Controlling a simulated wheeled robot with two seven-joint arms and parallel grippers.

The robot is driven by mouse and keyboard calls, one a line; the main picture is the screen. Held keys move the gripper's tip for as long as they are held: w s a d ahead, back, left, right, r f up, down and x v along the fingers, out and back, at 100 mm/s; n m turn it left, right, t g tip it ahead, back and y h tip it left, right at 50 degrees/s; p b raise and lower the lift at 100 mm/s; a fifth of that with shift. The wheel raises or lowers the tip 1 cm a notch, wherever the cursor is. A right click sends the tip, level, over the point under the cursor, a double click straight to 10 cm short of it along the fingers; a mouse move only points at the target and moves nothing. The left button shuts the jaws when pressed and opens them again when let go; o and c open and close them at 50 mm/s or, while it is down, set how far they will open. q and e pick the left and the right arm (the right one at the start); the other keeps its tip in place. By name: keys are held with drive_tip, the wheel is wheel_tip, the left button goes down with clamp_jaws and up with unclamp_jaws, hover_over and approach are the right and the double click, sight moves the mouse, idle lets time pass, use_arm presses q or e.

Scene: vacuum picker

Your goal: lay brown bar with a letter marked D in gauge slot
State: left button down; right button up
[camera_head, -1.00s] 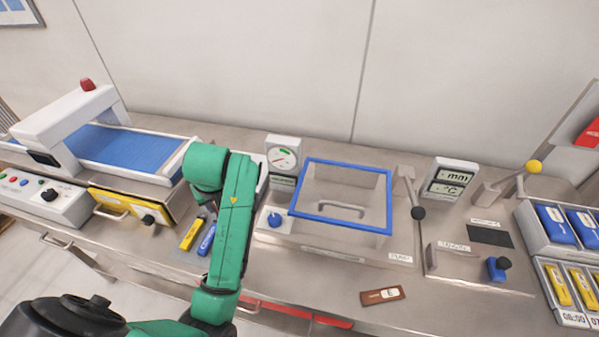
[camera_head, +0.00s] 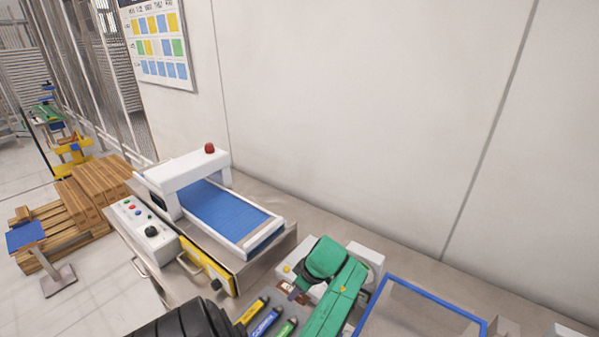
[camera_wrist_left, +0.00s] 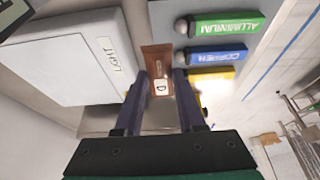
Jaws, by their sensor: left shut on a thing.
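The brown bar (camera_wrist_left: 157,58) with a white D label shows between the fingers in the left wrist view. My left gripper (camera_wrist_left: 160,80) is shut on it, with one finger on each long side. In the head view my left gripper (camera_head: 295,292) and the bar (camera_head: 286,287) are small and partly hidden by my green arm, beside a white block. I cannot tell whether the bar touches the surface beneath. I do not make out the gauge slot in the current views. My right gripper is not in view.
A white block marked LIGHT (camera_wrist_left: 70,58) stands beside the bar. On the other side lie a green ALUMINIUM bar (camera_wrist_left: 225,24), a blue COPPER bar (camera_wrist_left: 218,53) and a yellow bar (camera_wrist_left: 215,77). A blue conveyor (camera_head: 222,213) and blue-rimmed box (camera_head: 432,306) flank the area.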

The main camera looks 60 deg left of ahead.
sight(293, 308)
use_arm(q)
drive_tip(key=f, duration=0.2)
drive_tip(key=f+p, duration=0.1)
drive_tip(key=f, duration=0.2)
drive_tip(key=shift+s+d+f, duration=0.15)
drive_tip(key=shift+s+f, duration=0.05)
drive_tip(key=shift+f, duration=0.15)
drive_tip(key=shift+w+f, duration=0.15)
drive_tip(key=shift+f, duration=0.3)
drive_tip(key=shift+f, duration=0.1)
drive_tip(key=c, duration=0.5)
unclamp_jaws()
